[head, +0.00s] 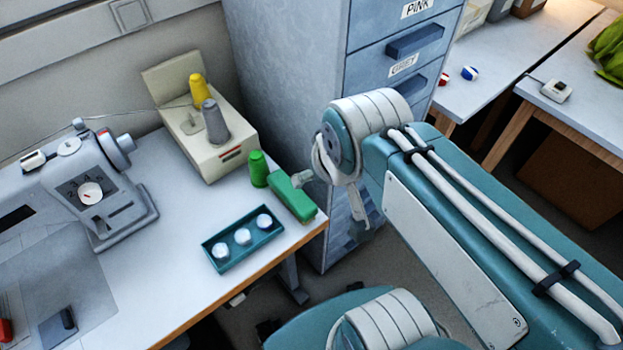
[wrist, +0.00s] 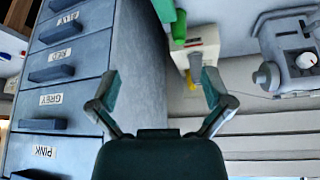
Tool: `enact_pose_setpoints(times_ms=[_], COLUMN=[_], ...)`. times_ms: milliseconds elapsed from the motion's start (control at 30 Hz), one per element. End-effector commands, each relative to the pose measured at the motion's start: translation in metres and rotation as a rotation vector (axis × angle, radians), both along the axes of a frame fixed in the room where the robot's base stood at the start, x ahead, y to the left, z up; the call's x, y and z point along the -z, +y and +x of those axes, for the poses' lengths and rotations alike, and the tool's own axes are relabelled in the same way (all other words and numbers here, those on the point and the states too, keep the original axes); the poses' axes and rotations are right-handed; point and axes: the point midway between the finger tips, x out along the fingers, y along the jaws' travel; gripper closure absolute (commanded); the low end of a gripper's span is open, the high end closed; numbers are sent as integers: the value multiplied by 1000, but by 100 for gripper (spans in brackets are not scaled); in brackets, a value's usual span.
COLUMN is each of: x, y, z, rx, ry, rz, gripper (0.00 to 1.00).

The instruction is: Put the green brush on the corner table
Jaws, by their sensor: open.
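The green brush (head: 291,197) lies near the right corner of the sewing table (head: 170,300), beside a green thread spool (head: 258,169). In the wrist view, the brush (wrist: 164,10) shows at the top edge, cut off by the frame, with the spool (wrist: 179,27) next to it. My gripper (wrist: 161,88) is open, with nothing between its fingers. In the head view, my gripper end is by the table's right corner, partly hidden by my own arm. I cannot tell from the frames which table is the corner table.
A teal tray with white round pieces (head: 214,252) lies in front of the brush. A beige thread stand (head: 205,150) and a sewing machine (head: 85,180) stand to the left. A blue drawer cabinet (head: 290,70) is behind. Other tables (head: 490,55) stand at the upper right.

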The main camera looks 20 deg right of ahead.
Motion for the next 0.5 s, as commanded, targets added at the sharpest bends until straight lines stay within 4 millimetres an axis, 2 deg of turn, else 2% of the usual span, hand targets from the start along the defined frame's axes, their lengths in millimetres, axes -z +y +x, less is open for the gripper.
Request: enact_pose_setpoints(times_ms=[267,500], x=[29,71], y=[1,2], z=[55,101], rx=[-69,-135], ry=[140,259], rz=[-28,-48], gripper=[0,0])
